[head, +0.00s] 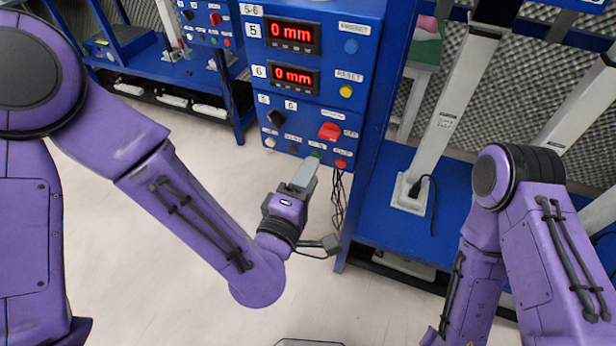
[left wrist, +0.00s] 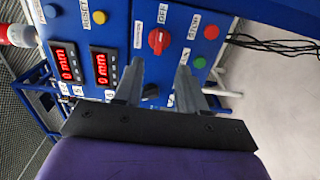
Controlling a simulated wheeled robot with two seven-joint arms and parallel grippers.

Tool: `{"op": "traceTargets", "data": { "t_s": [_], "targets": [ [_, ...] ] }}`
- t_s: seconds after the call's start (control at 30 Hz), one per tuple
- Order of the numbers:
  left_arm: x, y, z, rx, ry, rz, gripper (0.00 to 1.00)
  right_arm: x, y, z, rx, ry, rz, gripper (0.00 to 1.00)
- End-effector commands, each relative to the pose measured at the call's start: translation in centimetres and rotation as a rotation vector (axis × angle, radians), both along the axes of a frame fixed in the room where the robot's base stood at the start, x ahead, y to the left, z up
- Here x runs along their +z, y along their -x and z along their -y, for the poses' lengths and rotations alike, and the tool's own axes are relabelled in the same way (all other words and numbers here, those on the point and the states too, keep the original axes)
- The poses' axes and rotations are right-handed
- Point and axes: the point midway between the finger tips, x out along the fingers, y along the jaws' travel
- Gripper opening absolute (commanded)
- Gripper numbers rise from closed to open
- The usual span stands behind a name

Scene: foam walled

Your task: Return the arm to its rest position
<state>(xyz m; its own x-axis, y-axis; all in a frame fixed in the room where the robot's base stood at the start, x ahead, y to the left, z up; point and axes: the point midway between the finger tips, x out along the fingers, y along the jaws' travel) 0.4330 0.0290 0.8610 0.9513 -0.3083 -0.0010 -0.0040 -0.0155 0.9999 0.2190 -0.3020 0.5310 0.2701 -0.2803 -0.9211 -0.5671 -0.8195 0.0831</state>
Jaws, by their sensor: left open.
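My left arm (head: 205,215) is purple and reaches in from the left, bent down and then up toward a blue control panel (head: 365,50). My left gripper (head: 308,166) is at the panel's lower edge, close to the green button (head: 317,154). In the left wrist view the two grey fingers of the left gripper (left wrist: 158,78) stand apart with nothing between them. The green button (left wrist: 199,63) lies just right of them there. I cannot tell whether the fingertips touch the panel. My right arm (head: 505,230) is at the right; its gripper is out of view.
The panel carries two red displays reading 0 mm (head: 292,36), a red switch (head: 330,131) and a yellow button (head: 346,91). A blue frame with a grey post (head: 455,100) stands to the right. Black cables (head: 338,200) hang below the panel. The pale floor (head: 130,260) is clear.

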Motion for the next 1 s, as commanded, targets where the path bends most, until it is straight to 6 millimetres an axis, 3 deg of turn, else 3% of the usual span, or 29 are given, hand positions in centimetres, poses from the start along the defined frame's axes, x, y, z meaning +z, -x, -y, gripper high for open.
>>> {"op": "traceTargets", "data": {
  "t_s": [0.33,0.47,0.57,0.63,0.7,0.8,0.9,1.0],
  "targets": [
    [0.0,0.0,0.0,0.0,-0.004,0.001,0.4,0.0,0.0,0.0,0.0,0.0,0.0,0.0],
    [-1.9,0.0,0.4,-0.052,-0.202,-0.023,0.4,0.0,0.0,0.0,0.0,0.0,0.0,0.0],
    [-8.5,-0.1,-3.6,-0.057,-0.518,-0.177,0.4,0.6,0.0,0.0,0.0,0.0,0.0,0.0],
    [-13.7,1.2,-7.3,-0.071,-0.698,-0.327,0.4,1.1,0.0,0.0,0.0,0.0,0.0,0.0],
    [-18.3,3.6,-11.3,-0.092,-0.845,-0.484,0.4,1.6,0.0,0.0,0.0,0.0,0.0,0.0],
    [-23.6,8.3,-17.1,-0.129,-1.013,-0.707,0.4,2.3,0.0,0.0,0.0,0.0,0.0,0.0],
    [-26.8,13.6,-22.3,-0.154,-1.128,-0.905,0.4,3.0,0.0,0.0,0.0,0.0,0.0,0.0],
    [-28.2,17.9,-26.1,-0.155,-1.194,-1.037,0.4,3.5,0.0,0.0,0.0,0.0,0.0,0.0]
  ]
}}
